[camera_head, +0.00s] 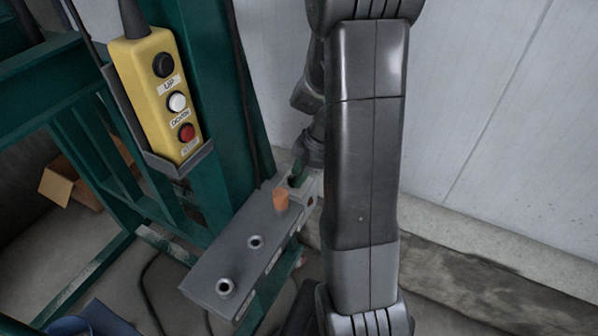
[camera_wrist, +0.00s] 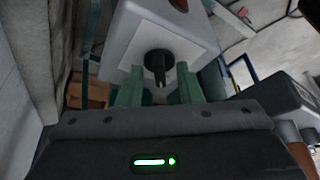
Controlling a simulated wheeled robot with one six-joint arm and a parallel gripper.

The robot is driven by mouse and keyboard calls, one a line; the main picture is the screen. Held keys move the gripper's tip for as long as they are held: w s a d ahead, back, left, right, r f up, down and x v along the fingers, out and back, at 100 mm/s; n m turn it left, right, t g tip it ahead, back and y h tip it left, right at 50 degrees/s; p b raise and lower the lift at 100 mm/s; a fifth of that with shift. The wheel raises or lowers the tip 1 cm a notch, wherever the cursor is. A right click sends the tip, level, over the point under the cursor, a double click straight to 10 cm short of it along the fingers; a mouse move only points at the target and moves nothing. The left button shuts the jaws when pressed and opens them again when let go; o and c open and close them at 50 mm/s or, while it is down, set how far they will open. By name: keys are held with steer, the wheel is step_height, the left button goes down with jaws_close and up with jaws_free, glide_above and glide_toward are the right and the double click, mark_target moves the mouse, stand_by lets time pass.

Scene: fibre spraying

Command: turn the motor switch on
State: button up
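A black rotary switch (camera_wrist: 158,64) sits on a white plate on the front of a light grey box (camera_wrist: 128,32) in the wrist view. I take it as the motor switch, but I can read no label on it. Its handle looks about upright in the picture. My gripper (camera_wrist: 158,78) has its two green fingers apart, one on each side of the switch handle, and I see no contact. In the head view my gripper (camera_head: 299,177) is small and partly hidden behind my arm, close to the grey box's end. The switch face is hidden there.
A yellow pendant (camera_head: 157,95) with black, white and red buttons hangs on the green frame (camera_head: 205,60). A grey panel (camera_head: 212,268) with metal studs and an orange piece (camera_head: 281,201) lies beside my gripper. A pale wall (camera_head: 500,110) stands to the right.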

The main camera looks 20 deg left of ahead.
jaws_close()
steer(key=shift+f+m+b, duration=0.1)
steer(key=shift+m+b, duration=0.2)
steer(key=shift+b, duration=0.1)
steer(key=shift+f+m+b, duration=0.1)
steer(key=shift+m+b, duration=0.5)
steer(key=shift+b, duration=0.05)
steer(key=m+t+b, duration=0.1)
steer(key=m+b, duration=0.1)
steer(key=m, duration=0.1)
steer(key=shift+s+t+y, duration=0.2)
steer(key=shift+t+y, duration=0.1)
steer(key=shift+t, duration=0.1)
steer(key=m, duration=0.1)
steer(key=m+t, duration=0.1)
steer(key=m, duration=0.2)
steer(key=shift+s+r+m+t+b, duration=0.25)
steer(key=shift+m+t+b, duration=0.15)
steer(key=shift+s+a+m+t+h+p, duration=0.1)
steer(key=shift+m+t+h+p, duration=0.2)
steer(key=shift+m+p, duration=0.55)
steer(key=shift+s+m+t+h+p, duration=0.1)
steer(key=shift+m+t+h+p, duration=0.2)
steer(key=shift+m, duration=0.95)
steer(key=shift+w, duration=0.1)
steer(key=shift+o, duration=0.2)
jaws_free()
